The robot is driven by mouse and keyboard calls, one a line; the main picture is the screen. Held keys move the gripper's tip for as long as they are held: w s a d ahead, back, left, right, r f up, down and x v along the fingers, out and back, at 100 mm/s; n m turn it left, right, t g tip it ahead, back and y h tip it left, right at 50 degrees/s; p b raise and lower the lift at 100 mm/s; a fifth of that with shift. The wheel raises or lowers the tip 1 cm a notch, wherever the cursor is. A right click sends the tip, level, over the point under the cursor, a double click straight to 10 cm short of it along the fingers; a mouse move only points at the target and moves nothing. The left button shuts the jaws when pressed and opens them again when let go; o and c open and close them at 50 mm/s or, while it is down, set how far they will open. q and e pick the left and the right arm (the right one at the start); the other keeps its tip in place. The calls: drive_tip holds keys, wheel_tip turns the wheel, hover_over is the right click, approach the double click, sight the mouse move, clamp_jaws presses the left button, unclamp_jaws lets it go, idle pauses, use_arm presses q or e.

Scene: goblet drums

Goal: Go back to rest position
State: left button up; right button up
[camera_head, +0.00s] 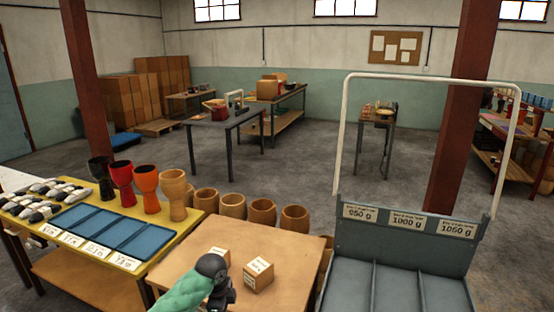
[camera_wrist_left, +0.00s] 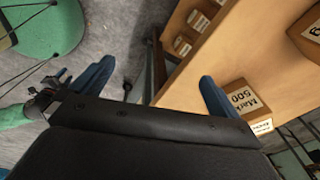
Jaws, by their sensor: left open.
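My left gripper (camera_head: 222,297) is low in the head view, at the front of the wooden table (camera_head: 205,236); the wrist and arm hide part of it. In the left wrist view its two blue fingers are wide apart, with nothing between them (camera_wrist_left: 158,85). A small labelled cardboard box (camera_head: 259,273) stands on the table to the right of the gripper. Another small box (camera_head: 220,253) stands behind my wrist and is partly hidden. In the left wrist view, a box marked 500 (camera_wrist_left: 238,98) shows beyond the right finger. My right gripper is not in view.
Goblet drums, black (camera_head: 101,178), red (camera_head: 122,183), orange-red (camera_head: 146,187) and wooden (camera_head: 173,194), stand on the yellow table (camera_head: 125,262). Several wooden drum shells (camera_head: 232,206) line the table's back. A grey weight-labelled bin (camera_head: 400,255) stands right. The floor behind has free room.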

use_arm(q)
drive_tip(key=s+d+f+n+t+h, duration=0.1)
drive_tip(key=s+f+n, duration=0.25)
drive_tip(key=s, duration=0.55)
drive_tip(key=s+d+f+n+t, duration=0.15)
drive_tip(key=s+n, duration=0.25)
drive_tip(key=s, duration=0.6)
drive_tip(key=s+a+r+n+y, duration=0.1)
drive_tip(key=s+a+n, duration=0.35)
drive_tip(key=s, duration=0.45)
drive_tip(key=s+a+n+y, duration=0.1)
drive_tip(key=s+a+n, duration=0.35)
drive_tip(key=s, duration=0.45)
drive_tip(key=s+d+f+g, duration=0.1)
drive_tip(key=s+d+f, duration=0.1)
drive_tip(key=f, duration=1.4)
drive_tip(key=s+d+f+g, duration=0.1)
drive_tip(key=d+f, duration=0.2)
drive_tip(key=f, duration=1.4)
drive_tip(key=shift+s+d+f+h, duration=0.15)
drive_tip(key=shift+s+f+h, duration=0.1)
drive_tip(key=shift+s+h, duration=0.1)
drive_tip(key=shift+w+n, duration=0.15)
drive_tip(key=shift+n, duration=0.1)
